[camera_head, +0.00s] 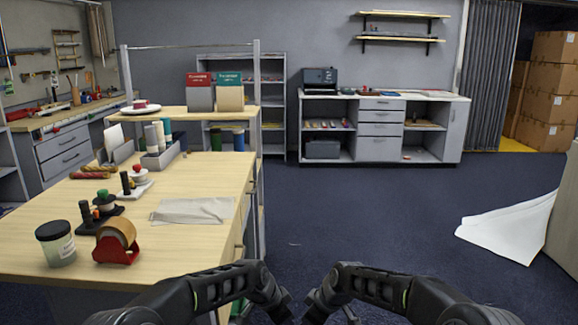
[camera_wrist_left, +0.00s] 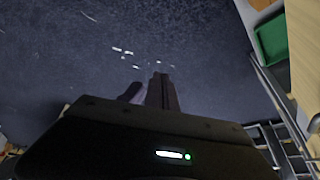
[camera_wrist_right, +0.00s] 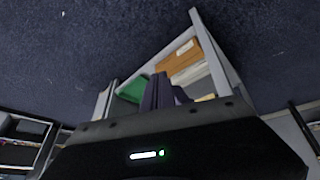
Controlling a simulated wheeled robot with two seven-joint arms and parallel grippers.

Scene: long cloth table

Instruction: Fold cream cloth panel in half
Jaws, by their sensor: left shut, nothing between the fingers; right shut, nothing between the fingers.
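A cream-grey cloth panel (camera_head: 193,210) lies flat on the light wood table at the left in the head view, near its right edge. Its edges look slightly uneven. My left gripper (camera_wrist_left: 150,84) is shut and empty over the dark floor in the left wrist view. My right gripper (camera_wrist_right: 160,88) is shut and empty in the right wrist view, with table framing behind it. In the head view both arms meet low at the bottom centre, right of the table and apart from the cloth. Neither wrist view shows the cloth.
A tape dispenser (camera_head: 117,243), a lidded jar (camera_head: 56,243) and thread spools (camera_head: 106,203) stand left of the cloth on the wooden table (camera_head: 200,252). A white sheet (camera_head: 510,228) drapes onto the floor at the right. The floor (camera_head: 360,210) between is clear.

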